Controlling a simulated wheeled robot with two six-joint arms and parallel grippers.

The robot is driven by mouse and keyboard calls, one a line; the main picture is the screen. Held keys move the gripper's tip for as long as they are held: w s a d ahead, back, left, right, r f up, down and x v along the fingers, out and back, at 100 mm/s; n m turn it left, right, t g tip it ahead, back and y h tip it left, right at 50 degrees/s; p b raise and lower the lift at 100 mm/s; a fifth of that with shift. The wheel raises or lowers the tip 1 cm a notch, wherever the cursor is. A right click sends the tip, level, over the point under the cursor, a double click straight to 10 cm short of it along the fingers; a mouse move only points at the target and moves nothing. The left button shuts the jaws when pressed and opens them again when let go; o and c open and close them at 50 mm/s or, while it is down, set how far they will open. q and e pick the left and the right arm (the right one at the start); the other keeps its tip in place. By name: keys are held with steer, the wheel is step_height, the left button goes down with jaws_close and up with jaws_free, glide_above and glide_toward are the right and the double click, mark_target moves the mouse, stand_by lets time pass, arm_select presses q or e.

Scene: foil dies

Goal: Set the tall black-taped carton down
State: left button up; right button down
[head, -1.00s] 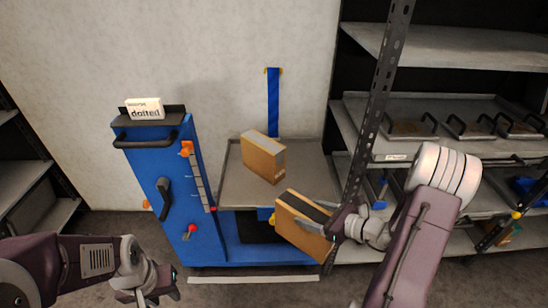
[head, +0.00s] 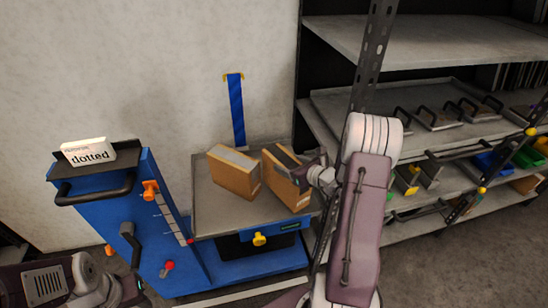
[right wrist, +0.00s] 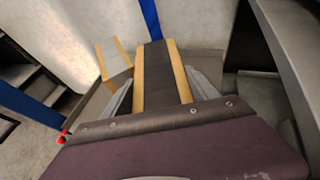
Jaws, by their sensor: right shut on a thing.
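The tall black-taped carton (head: 287,181) is brown cardboard with a wide black strip along its top. My right gripper (head: 308,176) is shut on it, and in the head view the carton is over the right part of the grey platform. I cannot tell whether its bottom touches the platform. In the right wrist view the carton (right wrist: 155,78) sits between the two fingers of my right gripper (right wrist: 163,92). My left gripper (head: 128,292) is at the lower left edge, partly cut off, and its jaws are unclear.
A second carton with grey tape (head: 234,172) stands on the grey platform (head: 212,222), just left of the held one. The blue machine (head: 150,220) carries a card reading "dotted" (head: 88,152). A perforated post (head: 370,60) and shelves (head: 440,50) stand on the right.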

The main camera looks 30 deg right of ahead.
mark_target(282, 151)
steer(key=w+f, duration=0.1)
steer(key=w, duration=0.2)
steer(key=w+d+f, duration=0.1)
steer(key=w, duration=0.2)
steer(key=w+d, duration=0.1)
steer(key=w, duration=0.3)
steer(key=shift+d+f, duration=0.25)
steer(key=shift+f, duration=0.15)
steer(key=shift+w+f, duration=0.1)
steer(key=shift+f, duration=0.25)
steer(key=shift+c, duration=1.1)
jaws_free()
